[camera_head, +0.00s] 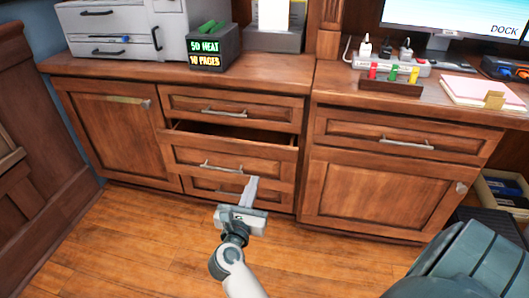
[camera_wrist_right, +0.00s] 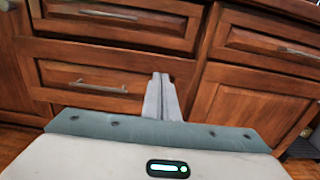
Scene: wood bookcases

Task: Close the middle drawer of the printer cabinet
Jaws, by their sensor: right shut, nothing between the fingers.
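The printer cabinet (camera_head: 130,135) is reddish wood with a door at left and a stack of drawers at right. Its middle drawer (camera_head: 260,163) stands partly open, with a dark gap above its front; its silver bar handle (camera_head: 222,167) faces me. The drawer front also shows in the right wrist view (camera_wrist_right: 55,73). My right gripper (camera_head: 251,184) is shut and empty, in front of the lower right part of the drawers; I cannot tell whether it touches. Its closed fingers also show in the right wrist view (camera_wrist_right: 160,78). My left gripper is not in view.
The top drawer (camera_head: 275,112) is shut. The bottom drawer (camera_head: 205,187) is partly hidden behind my gripper. A printer (camera_head: 125,25) stands on the cabinet top. A desk cabinet (camera_head: 365,195) adjoins at right. The wood floor (camera_head: 130,235) in front is clear.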

